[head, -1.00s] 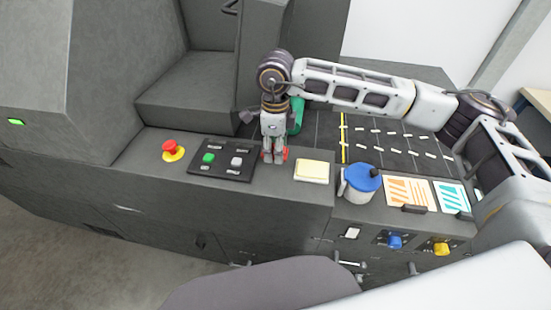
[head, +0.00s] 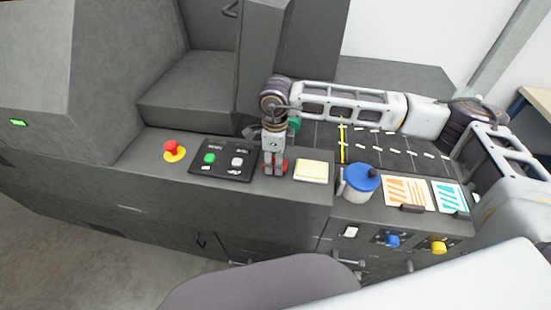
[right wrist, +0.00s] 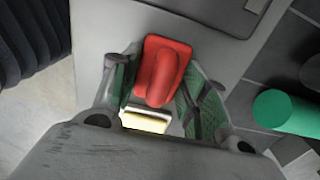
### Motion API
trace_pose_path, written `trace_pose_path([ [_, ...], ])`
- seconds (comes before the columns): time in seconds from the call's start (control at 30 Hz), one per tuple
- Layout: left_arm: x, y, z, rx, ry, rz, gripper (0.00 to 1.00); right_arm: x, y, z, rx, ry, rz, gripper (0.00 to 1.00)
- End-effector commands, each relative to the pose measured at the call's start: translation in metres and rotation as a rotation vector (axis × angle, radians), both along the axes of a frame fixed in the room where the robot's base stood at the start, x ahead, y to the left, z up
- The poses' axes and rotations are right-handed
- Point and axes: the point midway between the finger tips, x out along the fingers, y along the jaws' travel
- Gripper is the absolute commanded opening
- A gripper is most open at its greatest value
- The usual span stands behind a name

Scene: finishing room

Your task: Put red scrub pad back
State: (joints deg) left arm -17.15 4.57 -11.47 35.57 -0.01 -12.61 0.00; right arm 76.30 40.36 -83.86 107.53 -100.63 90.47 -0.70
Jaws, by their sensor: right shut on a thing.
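The red scrub pad (right wrist: 162,72) shows in the right wrist view, a red block with a raised grip, between the two fingers. My right gripper (head: 274,169) is shut on it, pointing down at the console top. In the head view only a little red of the pad (head: 284,166) shows beside the fingertips; the fingers hide the rest. Whether the pad touches the console top, I cannot tell. A pale yellow pad (head: 314,170) lies just right of the gripper and also shows in the right wrist view (right wrist: 145,121). My left gripper is not in view.
A black button panel (head: 222,160) and a red stop button (head: 172,150) are to the left. A blue-lidded pot (head: 361,180) and striped cards (head: 409,191) are to the right. A green cylinder (right wrist: 285,110) lies behind the gripper. The console's front edge is close.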

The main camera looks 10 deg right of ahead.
Motion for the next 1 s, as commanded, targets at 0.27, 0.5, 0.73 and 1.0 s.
trace_pose_path([
  [0.27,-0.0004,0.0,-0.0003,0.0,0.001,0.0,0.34,0.0002,0.0002,-0.0011,0.001,0.0,0.0,0.22],
  [0.5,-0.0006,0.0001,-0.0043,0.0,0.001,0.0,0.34,0.0001,0.0003,-0.0041,0.001,0.0,0.0,0.47],
  [0.73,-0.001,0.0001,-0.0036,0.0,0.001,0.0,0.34,0.0001,0.0003,-0.0034,0.001,0.0,0.0,0.66],
  [1.0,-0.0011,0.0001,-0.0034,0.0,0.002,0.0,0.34,0.0001,0.0003,-0.0032,0.001,0.0,0.0,0.66],
])
